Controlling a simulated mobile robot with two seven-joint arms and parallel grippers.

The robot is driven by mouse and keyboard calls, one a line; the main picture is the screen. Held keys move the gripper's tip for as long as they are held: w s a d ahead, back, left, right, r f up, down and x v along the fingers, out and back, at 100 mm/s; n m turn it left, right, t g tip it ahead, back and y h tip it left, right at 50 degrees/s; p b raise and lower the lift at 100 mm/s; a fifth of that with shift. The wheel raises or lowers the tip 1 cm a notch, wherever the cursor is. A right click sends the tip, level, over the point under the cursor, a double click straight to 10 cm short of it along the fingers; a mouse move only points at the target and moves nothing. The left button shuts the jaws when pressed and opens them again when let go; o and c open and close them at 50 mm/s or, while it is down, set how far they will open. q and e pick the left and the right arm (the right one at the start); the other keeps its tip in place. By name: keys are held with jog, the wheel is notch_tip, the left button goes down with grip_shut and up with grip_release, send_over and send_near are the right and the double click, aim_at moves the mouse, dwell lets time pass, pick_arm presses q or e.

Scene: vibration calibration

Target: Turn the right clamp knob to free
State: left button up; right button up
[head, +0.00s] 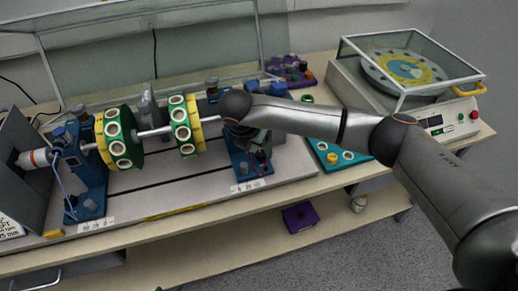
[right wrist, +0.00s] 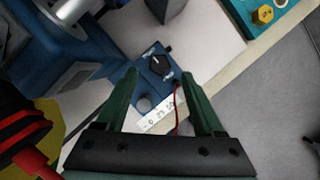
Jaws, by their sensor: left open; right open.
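The right clamp knob (right wrist: 158,64) is a small black dial with a pale mark, on a blue base with white lettering on both sides. My right gripper (right wrist: 161,82) is open, its green fingers pointing toward the knob, which shows just beyond and between the fingertips. I cannot tell the exact height gap. The blue right pedestal (head: 240,163) stands at the right end of the shaft in the head view. My right arm comes over it from the right and hides its top. My left gripper is not in view.
The shaft carries a green disc (head: 122,138) and a yellow-rimmed disc (head: 183,126), left of my right arm. A blue left pedestal (head: 85,178) stands further left. A red cable (right wrist: 177,110) runs near the right finger. A teal tray (head: 345,158) lies to the right.

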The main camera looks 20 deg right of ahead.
aim_at(260, 154)
jog(key=shift+x, duration=1.85)
grip_shut()
